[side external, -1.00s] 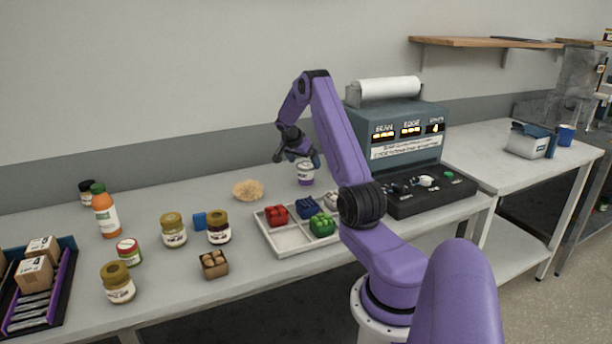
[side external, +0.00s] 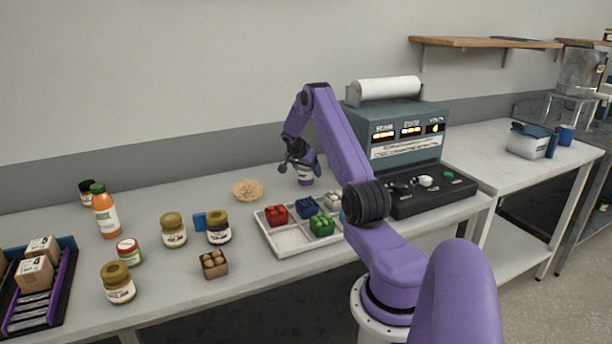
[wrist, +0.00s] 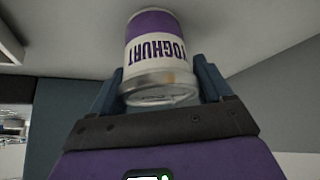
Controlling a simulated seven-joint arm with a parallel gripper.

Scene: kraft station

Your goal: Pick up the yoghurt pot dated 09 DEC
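A yoghurt pot (side external: 306,174) with purple and white bands stands upright at the back of the table, left of the grey machine. My gripper (side external: 300,168) is down at the pot's upper part. In the wrist view the pot (wrist: 158,45) has its silver lid toward me and the word YOGHURT upside down. My gripper's two fingers (wrist: 160,82) stand on either side of the pot, very close to it. I cannot tell if they press on it. No date is readable on the side I see.
A pale tray (side external: 290,240) with red, blue and green pieces lies in front of the pot. A beige round heap (side external: 248,190) is to the left. The grey machine (side external: 405,140) stands close on the right. Jars and an orange bottle (side external: 107,212) are farther left.

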